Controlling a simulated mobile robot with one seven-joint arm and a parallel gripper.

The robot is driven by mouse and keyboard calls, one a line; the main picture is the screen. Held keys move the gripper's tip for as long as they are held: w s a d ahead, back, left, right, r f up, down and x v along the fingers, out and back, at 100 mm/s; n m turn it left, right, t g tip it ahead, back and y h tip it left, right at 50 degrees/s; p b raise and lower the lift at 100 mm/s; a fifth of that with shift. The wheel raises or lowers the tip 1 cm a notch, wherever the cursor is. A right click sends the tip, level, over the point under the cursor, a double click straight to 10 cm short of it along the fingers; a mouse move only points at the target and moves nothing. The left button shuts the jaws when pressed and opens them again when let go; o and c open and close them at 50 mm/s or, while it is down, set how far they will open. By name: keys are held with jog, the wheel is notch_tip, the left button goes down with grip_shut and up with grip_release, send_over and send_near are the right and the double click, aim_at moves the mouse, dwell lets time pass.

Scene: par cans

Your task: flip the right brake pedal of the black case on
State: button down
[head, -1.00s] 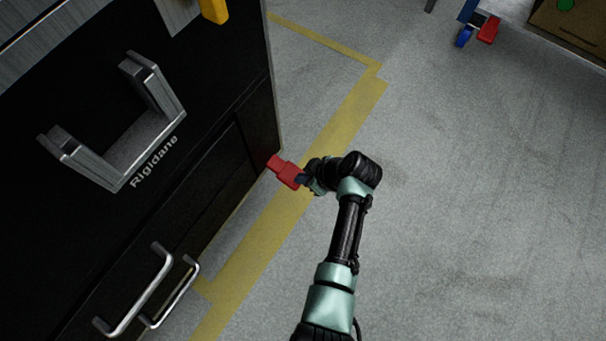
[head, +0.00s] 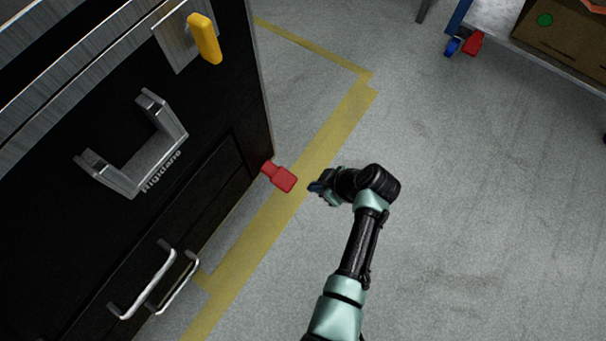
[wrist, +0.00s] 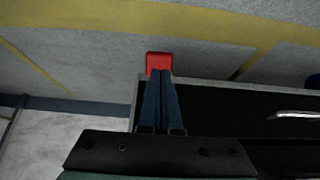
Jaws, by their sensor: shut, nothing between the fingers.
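The black case (head: 100,225) fills the left of the head view, with a big metal handle on its face. Its right brake pedal (head: 283,179) is red and sticks out from the case's lower right corner over the floor. My gripper (head: 314,188) is just to the right of the pedal, with a small gap between them in the head view. In the wrist view my gripper's two blue fingers (wrist: 161,80) are together and empty. The red pedal (wrist: 159,60) shows just beyond their tips there, its lower part hidden behind them.
Metal bar handles (head: 155,285) stick out low on the case, and a yellow latch (head: 204,38) sits near its top. A cart (head: 545,50) with a cardboard box stands at the top right. The grey floor to the right is clear.

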jog(key=shift+s+d+r+p, duration=0.25)
jog(key=shift+s+d+r, duration=0.2)
jog(key=shift+d, duration=0.15)
jog(key=shift+s+d+r+p, duration=0.25)
jog(key=shift+s+d+r, duration=0.2)
jog(key=shift+d, duration=0.1)
